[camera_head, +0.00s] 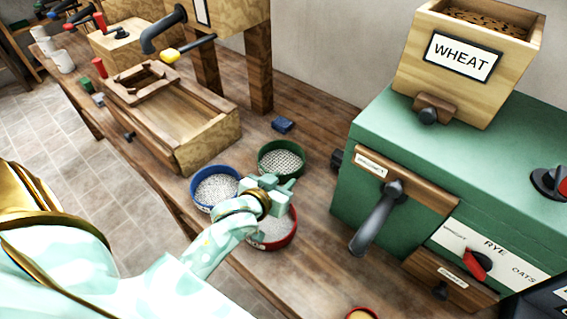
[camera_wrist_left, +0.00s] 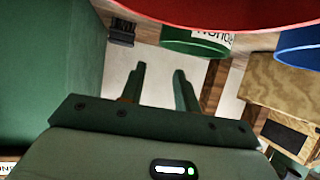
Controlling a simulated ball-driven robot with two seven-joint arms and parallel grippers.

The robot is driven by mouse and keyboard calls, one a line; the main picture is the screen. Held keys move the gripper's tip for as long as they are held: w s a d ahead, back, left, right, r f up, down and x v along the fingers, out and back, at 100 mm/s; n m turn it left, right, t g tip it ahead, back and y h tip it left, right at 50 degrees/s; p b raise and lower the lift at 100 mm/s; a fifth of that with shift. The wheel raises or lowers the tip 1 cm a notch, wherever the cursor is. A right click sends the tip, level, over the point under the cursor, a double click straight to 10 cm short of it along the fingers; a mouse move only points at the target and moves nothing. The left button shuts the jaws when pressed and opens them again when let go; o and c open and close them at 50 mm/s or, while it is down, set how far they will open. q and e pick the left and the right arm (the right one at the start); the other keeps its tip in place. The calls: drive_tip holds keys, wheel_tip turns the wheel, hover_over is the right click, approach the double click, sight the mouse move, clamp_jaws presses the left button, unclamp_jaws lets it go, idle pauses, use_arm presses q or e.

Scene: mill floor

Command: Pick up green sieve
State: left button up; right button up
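The green sieve (camera_head: 283,160) is a round green-rimmed pan with a pale mesh, lying on the wooden bench beyond my left gripper. Its green wall with a white label also shows in the left wrist view (camera_wrist_left: 190,43), ahead of the fingertips. My left gripper (camera_head: 277,184) hovers above the sieves, between the green and red ones. In the left wrist view its two fingers (camera_wrist_left: 158,80) stand apart with nothing between them. It appears close to the green sieve but apart from it. My right gripper is not in view.
A blue sieve (camera_head: 214,188) lies left of my gripper and a red sieve (camera_head: 274,236) below it, partly hidden. A green mill cabinet (camera_head: 440,150) with a WHEAT hopper (camera_head: 462,62) and dark handle stands right. A wooden trough (camera_head: 185,130) stands left. A small blue block (camera_head: 283,125) lies behind.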

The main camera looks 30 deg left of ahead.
sight(298, 170)
use_arm(q)
drive_tip(key=b+x, duration=0.1)
drive_tip(key=x, duration=0.4)
drive_tip(key=shift+w+f, duration=0.15)
drive_tip(key=shift+f, duration=0.1)
drive_tip(key=shift+w, duration=0.2)
drive_tip(key=b+x, duration=0.1)
drive_tip(key=x, duration=0.1)
drive_tip(key=b+x, duration=0.2)
drive_tip(key=shift+w+a+f, duration=0.15)
drive_tip(key=shift+f, duration=0.35)
drive_tip(key=shift+w+f, duration=0.1)
drive_tip(key=shift+w, duration=0.25)
drive_tip(key=c, duration=0.7)
drive_tip(key=shift+s, duration=0.1)
